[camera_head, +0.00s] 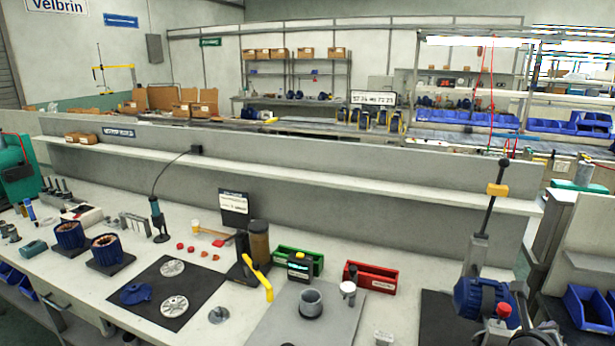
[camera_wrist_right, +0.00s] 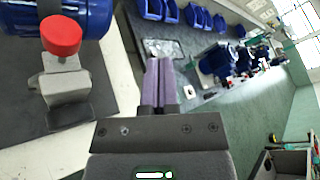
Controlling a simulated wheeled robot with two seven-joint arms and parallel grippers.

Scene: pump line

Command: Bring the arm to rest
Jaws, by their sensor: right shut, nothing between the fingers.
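My right gripper (camera_wrist_right: 160,82) shows in the right wrist view with its two fingers together and nothing between them. In the head view it (camera_head: 522,300) is at the lower right, just right of a blue pump unit (camera_head: 476,299) with a red knob, and partly cut off by the bottom edge. The red knob (camera_wrist_right: 61,35) and the blue body (camera_wrist_right: 88,14) also show at the upper left of the wrist view, apart from the fingers. My left gripper is not in view.
A lever with a yellow collar (camera_head: 497,190) stands behind the pump unit. Blue bins (camera_head: 587,305) sit at the far right.

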